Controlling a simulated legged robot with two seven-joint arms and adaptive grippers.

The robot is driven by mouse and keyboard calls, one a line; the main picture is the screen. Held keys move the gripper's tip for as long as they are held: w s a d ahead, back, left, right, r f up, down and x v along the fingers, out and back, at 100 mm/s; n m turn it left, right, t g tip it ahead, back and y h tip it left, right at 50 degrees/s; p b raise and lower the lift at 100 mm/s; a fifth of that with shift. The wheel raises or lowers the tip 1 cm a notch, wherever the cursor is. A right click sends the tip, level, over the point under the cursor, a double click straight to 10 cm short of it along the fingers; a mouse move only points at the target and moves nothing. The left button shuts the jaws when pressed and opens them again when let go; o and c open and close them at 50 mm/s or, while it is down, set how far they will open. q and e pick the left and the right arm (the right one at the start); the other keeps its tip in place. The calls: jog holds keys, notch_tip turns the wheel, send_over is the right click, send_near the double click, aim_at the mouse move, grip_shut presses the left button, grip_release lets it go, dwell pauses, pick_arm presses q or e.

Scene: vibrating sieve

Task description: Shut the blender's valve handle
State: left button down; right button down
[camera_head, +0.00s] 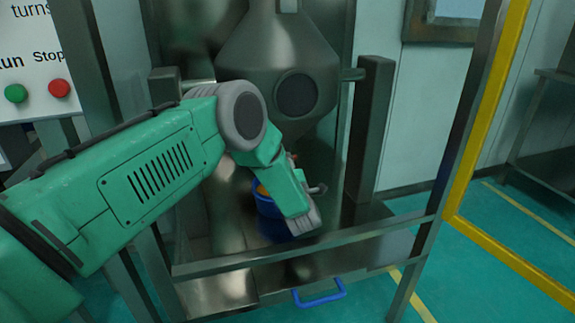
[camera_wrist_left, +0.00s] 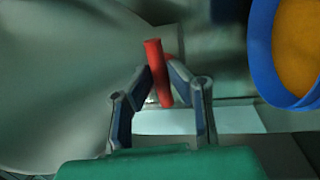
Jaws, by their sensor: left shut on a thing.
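The blender (camera_head: 262,50) is a grey metal vessel with a cone-shaped lower part, behind my left arm in the head view. The red valve handle (camera_wrist_left: 154,52) shows in the left wrist view as a short bar, nearly upright with a slight tilt. My left gripper (camera_wrist_left: 160,76) has its two fingers closed on either side of the handle and is shut on it. My right gripper is in neither view.
A blue container (camera_head: 268,215) stands below the blender, partly behind my wrist; its blue rim (camera_wrist_left: 263,60) and orange contents show in the left wrist view. Metal posts and a front rail (camera_head: 350,243) frame the station. A blue pull handle (camera_head: 320,299) is below the rail.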

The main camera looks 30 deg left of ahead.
pick_arm(q)
jog(key=shift+a, duration=0.1)
dwell(0.4)
jog(key=c, duration=1.5)
grip_release()
jog(key=shift+c, duration=0.2)
jog(key=v, duration=1.2)
jog(key=shift+f, duration=0.15)
jog(key=shift+a, duration=0.1)
